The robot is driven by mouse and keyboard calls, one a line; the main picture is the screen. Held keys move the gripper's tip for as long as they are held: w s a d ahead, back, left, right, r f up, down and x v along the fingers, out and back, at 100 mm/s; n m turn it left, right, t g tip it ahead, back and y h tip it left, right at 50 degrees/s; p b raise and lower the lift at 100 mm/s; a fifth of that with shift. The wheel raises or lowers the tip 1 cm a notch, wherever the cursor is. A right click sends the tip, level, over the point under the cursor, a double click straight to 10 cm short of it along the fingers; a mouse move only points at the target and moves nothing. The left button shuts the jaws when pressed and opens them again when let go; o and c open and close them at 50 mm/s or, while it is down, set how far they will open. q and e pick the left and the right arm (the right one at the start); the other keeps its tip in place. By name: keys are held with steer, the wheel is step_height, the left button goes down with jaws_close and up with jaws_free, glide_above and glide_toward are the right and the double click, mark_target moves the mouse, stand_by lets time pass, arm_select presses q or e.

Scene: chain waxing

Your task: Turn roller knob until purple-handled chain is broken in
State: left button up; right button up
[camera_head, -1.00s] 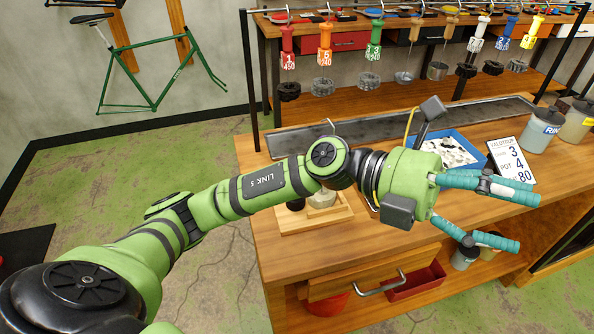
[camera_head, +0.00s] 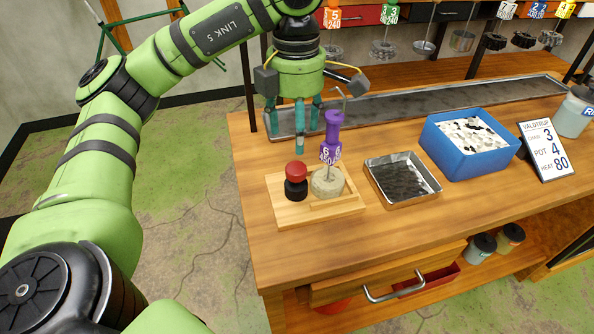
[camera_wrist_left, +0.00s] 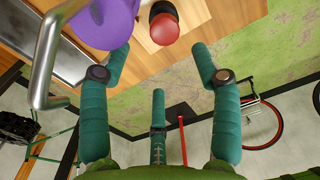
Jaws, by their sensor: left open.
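The roller's red knob (camera_head: 296,172) stands on a black base at the left of a wooden board (camera_head: 285,215); it also shows in the left wrist view (camera_wrist_left: 165,24). A pale round roller (camera_head: 327,182) sits to its right on the board. The purple handle (camera_head: 333,128), labelled 6, stands above the roller, with a metal hook on top; it also shows in the left wrist view (camera_wrist_left: 108,20). The chain under it cannot be made out. My left gripper (camera_head: 297,137) points down, open and empty, above and behind the red knob, left of the purple handle. My right gripper is out of view.
A metal tray (camera_head: 402,178) with dark contents and a blue bin (camera_head: 470,158) of pale pieces stand to the right. A long metal trough (camera_head: 420,103) runs behind. Other coloured handles with chains hang from a rack at the back. A sign (camera_head: 546,150) reads 3, 4, 80.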

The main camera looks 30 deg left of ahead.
mark_target(296, 167)
arm_select(q)
steer(key=shift+s+d+f, duration=0.25)
steer(key=shift+s+f, duration=0.05)
steer(key=shift+f, duration=0.05)
steer(key=shift+s+d+f+b, duration=0.1)
steer(key=shift+s+b, duration=0.1)
steer(key=shift+b, duration=0.1)
steer(key=shift+f, duration=0.4)
steer(key=shift+w+f, duration=0.15)
steer(key=shift+f, duration=1.4)
steer(key=shift+w+f, duration=0.1)
steer(key=shift+f, duration=1.45)
steer(key=c, duration=1.2)
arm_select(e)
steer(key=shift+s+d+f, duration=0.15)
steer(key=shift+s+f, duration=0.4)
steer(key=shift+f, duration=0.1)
